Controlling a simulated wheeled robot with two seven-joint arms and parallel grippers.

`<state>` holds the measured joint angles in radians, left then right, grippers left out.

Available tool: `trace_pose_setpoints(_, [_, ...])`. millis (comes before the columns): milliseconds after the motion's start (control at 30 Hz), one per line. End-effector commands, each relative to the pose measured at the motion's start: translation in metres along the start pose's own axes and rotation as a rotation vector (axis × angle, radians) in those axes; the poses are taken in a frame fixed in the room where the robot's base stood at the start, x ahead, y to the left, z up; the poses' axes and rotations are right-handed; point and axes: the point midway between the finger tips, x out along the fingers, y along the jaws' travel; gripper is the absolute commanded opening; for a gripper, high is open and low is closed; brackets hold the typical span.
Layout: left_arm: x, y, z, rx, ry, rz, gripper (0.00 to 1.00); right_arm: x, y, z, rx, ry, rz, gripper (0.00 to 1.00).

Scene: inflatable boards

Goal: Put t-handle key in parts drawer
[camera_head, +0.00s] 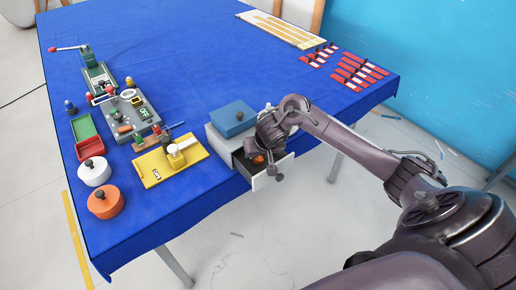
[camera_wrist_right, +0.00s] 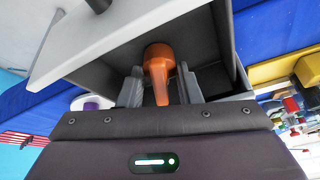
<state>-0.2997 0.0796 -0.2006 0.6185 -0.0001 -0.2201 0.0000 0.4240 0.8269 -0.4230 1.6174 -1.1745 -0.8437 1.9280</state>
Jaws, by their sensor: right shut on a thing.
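The parts drawer (camera_head: 277,178) is pulled open from a small grey cabinet (camera_head: 218,143) at the table's front edge. In the right wrist view its pale front panel (camera_wrist_right: 130,40) and dark interior (camera_wrist_right: 207,40) show. My right gripper (camera_head: 260,153) is at the open drawer, pointing down into it. Its fingers (camera_wrist_right: 160,88) are shut on an orange handle, the t-handle key (camera_wrist_right: 159,65), which lies within the drawer's outline. The key's lower part is hidden, so I cannot tell whether it touches the drawer floor. My left gripper is not in view.
A blue box (camera_head: 233,118) sits on the cabinet. A yellow fixture (camera_head: 165,165), grey plate (camera_head: 130,115), green-red tray (camera_head: 88,138) and white and orange round containers (camera_head: 103,203) stand left. The blue table's middle is clear.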

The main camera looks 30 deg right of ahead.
Motion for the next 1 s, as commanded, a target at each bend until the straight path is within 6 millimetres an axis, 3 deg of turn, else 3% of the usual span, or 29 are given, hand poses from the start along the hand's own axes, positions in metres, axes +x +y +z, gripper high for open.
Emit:
trace_pose_setpoints(33, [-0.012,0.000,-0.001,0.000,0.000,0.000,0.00,-0.006,-0.003,-0.006,-0.002,-0.029,0.010,0.06])
trace_pose_setpoints(200, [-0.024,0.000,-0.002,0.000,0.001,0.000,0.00,-0.002,-0.004,-0.008,-0.014,-0.121,0.046,0.06])
trace_pose_setpoints(767, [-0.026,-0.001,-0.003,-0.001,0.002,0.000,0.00,0.010,-0.002,-0.001,-0.019,-0.143,0.057,0.06])
trace_pose_setpoints(800, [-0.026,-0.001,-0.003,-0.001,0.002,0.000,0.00,0.010,-0.002,-0.001,-0.020,-0.143,0.057,0.34])
trace_pose_setpoints(933, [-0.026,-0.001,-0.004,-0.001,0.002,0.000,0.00,0.010,-0.002,-0.001,-0.020,-0.143,0.057,0.51])
trace_pose_setpoints(1000, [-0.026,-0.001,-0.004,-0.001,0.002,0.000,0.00,0.010,-0.002,-0.002,-0.020,-0.142,0.057,0.53])
